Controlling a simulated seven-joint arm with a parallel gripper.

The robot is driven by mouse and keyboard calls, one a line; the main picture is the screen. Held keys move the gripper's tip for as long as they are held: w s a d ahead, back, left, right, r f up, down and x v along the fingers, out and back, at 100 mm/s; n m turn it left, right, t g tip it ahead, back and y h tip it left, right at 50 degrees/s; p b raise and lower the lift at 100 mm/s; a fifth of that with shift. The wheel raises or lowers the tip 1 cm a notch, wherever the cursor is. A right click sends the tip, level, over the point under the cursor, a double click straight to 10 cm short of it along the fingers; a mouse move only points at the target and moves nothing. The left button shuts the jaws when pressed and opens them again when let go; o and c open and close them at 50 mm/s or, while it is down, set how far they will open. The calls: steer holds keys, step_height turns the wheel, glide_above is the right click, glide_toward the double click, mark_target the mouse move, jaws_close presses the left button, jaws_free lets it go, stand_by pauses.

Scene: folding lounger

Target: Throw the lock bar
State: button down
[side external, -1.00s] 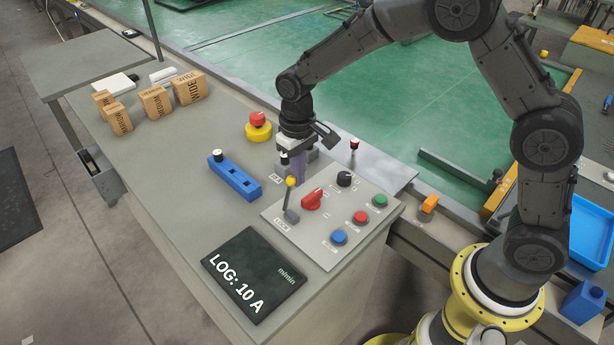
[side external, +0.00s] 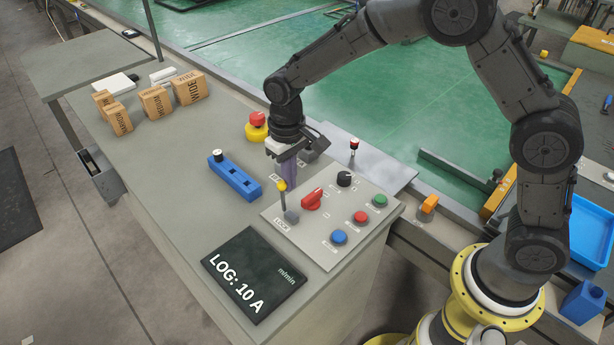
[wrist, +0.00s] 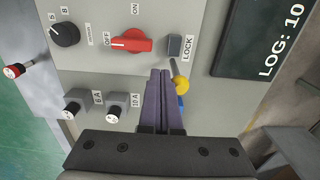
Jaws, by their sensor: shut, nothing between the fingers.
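The lock bar (side external: 283,199) is a small grey lever with a yellow ball on top, standing on the control panel (side external: 337,254) beside the LOCK label. It leans toward the back left in the side view. My gripper (side external: 289,181) is shut and empty, its purple fingers pointing down right behind the ball. In the wrist view the fingertips (wrist: 160,72) lie beside the lever (wrist: 177,70), close against the ball side. I cannot tell for certain whether they touch it.
A red rotary switch (side external: 312,199), a black knob (side external: 344,179) and green, red and blue buttons (side external: 339,237) sit near the lever. A dark LOG display (side external: 254,274) lies in front. A blue block (side external: 235,180) and an emergency stop (side external: 257,126) stand behind left.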

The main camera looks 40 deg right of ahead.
steer(key=shift+a, duration=0.1)
stand_by(0.3)
steer(key=shift+a+f, duration=0.1)
steer(key=shift+a, duration=0.35)
step_height(320, 180, up, 8)
steer(key=d, duration=0.1)
steer(key=shift+d, duration=0.15)
stand_by(0.6)
steer(key=s+d+r+m+t, duration=0.1)
steer(key=s+d+r+t, duration=0.1)
steer(key=s+d+r, duration=0.4)
steer(key=s+d+r+t, duration=0.2)
steer(key=s+r, duration=0.2)
steer(key=r, duration=0.5)
steer(key=s+d+f, duration=0.2)
steer(key=s+f, duration=0.1)
steer(key=s, duration=0.5)
steer(key=s+d+f+n+t, duration=0.1)
steer(key=s+f, duration=0.2)
steer(key=s, duration=0.6)
steer(key=shift+d+t, duration=0.3)
steer(key=shift+d, duration=0.05)
